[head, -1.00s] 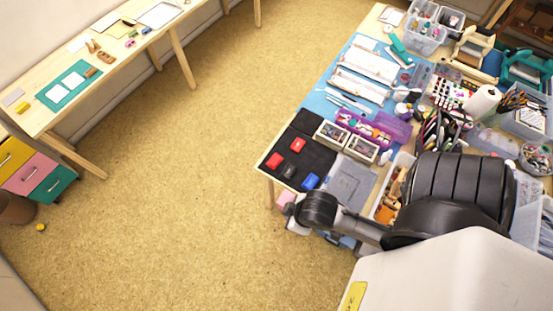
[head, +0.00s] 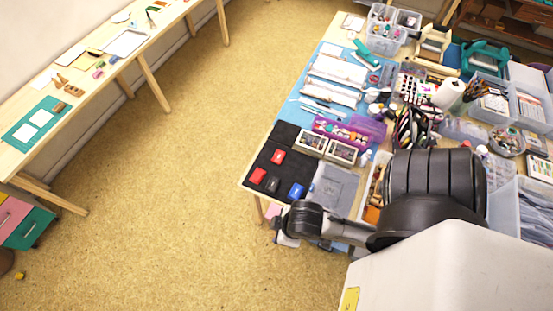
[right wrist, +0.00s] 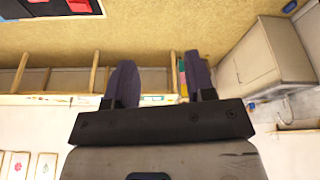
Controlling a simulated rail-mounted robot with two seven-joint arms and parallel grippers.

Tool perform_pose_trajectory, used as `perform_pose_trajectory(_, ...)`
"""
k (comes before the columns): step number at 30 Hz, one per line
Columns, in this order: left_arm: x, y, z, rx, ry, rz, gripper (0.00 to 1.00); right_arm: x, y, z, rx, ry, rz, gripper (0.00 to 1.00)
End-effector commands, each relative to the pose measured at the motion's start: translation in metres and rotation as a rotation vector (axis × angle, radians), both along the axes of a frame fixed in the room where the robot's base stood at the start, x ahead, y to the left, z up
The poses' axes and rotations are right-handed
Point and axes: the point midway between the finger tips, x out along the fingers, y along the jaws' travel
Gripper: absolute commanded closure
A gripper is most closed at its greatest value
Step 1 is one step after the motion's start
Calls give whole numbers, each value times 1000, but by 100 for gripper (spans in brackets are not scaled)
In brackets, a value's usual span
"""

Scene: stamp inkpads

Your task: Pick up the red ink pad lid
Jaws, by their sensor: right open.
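Two red ink pads lie on a black mat (head: 262,158) at the near left corner of the right table in the head view: one red pad (head: 278,157) farther back, another red pad (head: 257,175) nearer the edge. Which one is a lid I cannot tell. A dark pad (head: 272,185) and a blue pad (head: 296,190) lie beside them. My right gripper (right wrist: 161,82) is open and empty in the right wrist view, with its fingers apart. In the head view my right arm hangs near the table's front edge and its fingers are hidden. My left gripper is not in view.
A grey tray (head: 338,188) lies right of the mat. Boxes of stamps (head: 326,146) and a purple case (head: 350,132) stand behind it. The right part of the table is crowded. Open floor (head: 170,200) lies left of the table.

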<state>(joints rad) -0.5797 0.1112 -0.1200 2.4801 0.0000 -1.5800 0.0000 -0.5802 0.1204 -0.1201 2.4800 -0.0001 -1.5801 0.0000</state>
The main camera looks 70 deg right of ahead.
Motion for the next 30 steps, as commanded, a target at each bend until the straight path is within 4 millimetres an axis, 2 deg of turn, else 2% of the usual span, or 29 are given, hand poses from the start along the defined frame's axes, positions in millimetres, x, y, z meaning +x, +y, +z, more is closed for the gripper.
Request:
perform_pose_trajectory(1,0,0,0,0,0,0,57,0,0,0,0,0,0,45)
perform_pose_trajectory(11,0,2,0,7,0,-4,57,0,0,0,0,0,0,15)
perform_pose_trajectory(17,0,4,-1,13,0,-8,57,1,0,0,2,-3,-1,15)
perform_pose_trajectory(20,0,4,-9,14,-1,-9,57,11,0,-4,2,-27,-2,15)
perform_pose_trajectory(23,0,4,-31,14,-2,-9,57,36,0,-13,1,-89,-1,15)
perform_pose_trajectory(27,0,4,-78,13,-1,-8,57,94,-6,-21,-22,-246,10,15)
perform_pose_trajectory(30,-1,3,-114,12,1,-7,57,137,-11,-17,-52,-376,32,15)
